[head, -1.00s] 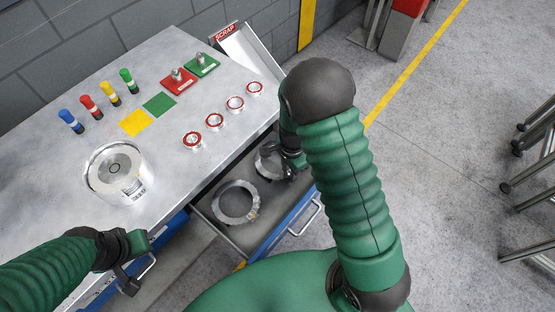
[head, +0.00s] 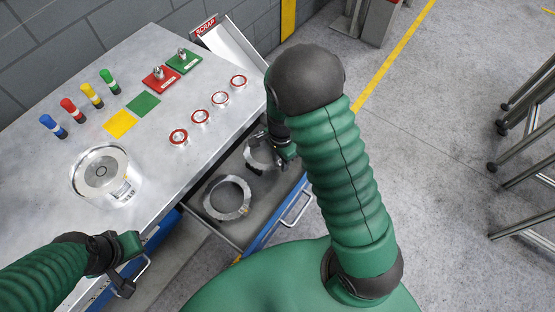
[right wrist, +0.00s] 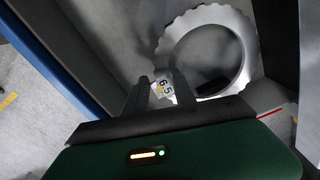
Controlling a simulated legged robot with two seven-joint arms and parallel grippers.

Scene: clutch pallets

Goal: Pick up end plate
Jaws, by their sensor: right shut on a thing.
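Two grey metal rings are in the open drawer, and I take them to be end plates. The nearer ring (head: 246,208) lies flat on the drawer floor. The farther ring (head: 251,160) is partly hidden by my right gripper (head: 283,153), which is shut on its rim. In the right wrist view, the two dark fingers (right wrist: 160,95) are on either side of a small numbered tag on the edge of a ring with a notched outline (right wrist: 240,38). I cannot tell if this ring is clear of the floor. My left gripper (head: 124,266) is empty, beside the bench's front edge.
The drawer (head: 268,212) is pulled out below the metal bench (head: 160,192). A round metal housing (head: 118,187) stands on the bench, with several red-rimmed parts, coloured pegs and coloured squares behind. A scrap chute (head: 232,48) is at the back.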

